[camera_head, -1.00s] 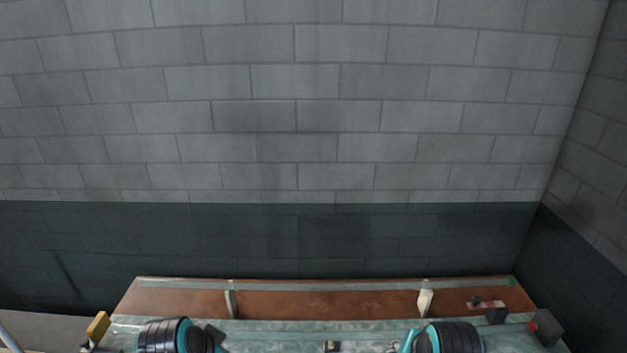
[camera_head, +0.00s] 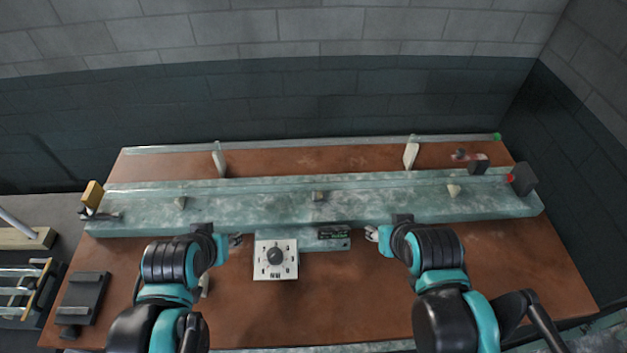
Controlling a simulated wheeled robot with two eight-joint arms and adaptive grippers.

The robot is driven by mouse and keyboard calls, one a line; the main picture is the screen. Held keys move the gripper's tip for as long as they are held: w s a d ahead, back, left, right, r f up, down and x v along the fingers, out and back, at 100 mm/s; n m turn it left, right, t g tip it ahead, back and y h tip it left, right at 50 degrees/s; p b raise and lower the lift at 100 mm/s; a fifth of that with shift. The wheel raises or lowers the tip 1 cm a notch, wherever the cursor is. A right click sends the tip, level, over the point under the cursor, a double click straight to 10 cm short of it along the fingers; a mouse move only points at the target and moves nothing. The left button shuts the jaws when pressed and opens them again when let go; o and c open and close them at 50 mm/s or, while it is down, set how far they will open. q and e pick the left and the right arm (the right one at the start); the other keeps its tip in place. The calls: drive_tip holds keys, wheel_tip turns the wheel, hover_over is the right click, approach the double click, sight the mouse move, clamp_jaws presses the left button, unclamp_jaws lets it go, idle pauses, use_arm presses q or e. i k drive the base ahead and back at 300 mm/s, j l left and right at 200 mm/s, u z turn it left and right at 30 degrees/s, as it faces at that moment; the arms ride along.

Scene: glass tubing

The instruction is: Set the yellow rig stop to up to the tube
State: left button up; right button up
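The yellow rig stop (camera_head: 92,195) is a small yellow block at the left end of the long green rig (camera_head: 260,212). A thin, pale, tube-like line (camera_head: 380,184) runs lengthwise along the rig; I cannot tell whether it is the glass tube or an edge, or whether it touches the stop. My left gripper (camera_head: 236,240) is by the rig's front edge, left of centre and well right of the yellow stop. My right gripper (camera_head: 371,234) is by the front edge, right of centre. Both sets of fingers are small and partly hidden, and I see nothing held.
A white dial box (camera_head: 275,260) and a small dark display (camera_head: 334,233) sit at the rig's front. A dark block with red (camera_head: 522,179) stands at the right end. Two pale supports (camera_head: 218,158) stand behind. A black device (camera_head: 82,298) lies front left. Brown tabletop is clear front right.

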sight(93, 194)
drive_tip(key=k+j+u, duration=0.15)
drive_tip(key=j+u, duration=0.2)
drive_tip(key=k+j+u, duration=0.15)
drive_tip(key=j+u, duration=0.15)
drive_tip(key=j, duration=0.15)
drive_tip(key=j+u, duration=0.35)
drive_tip(key=i+j+u, duration=0.15)
drive_tip(key=i+j, duration=0.5)
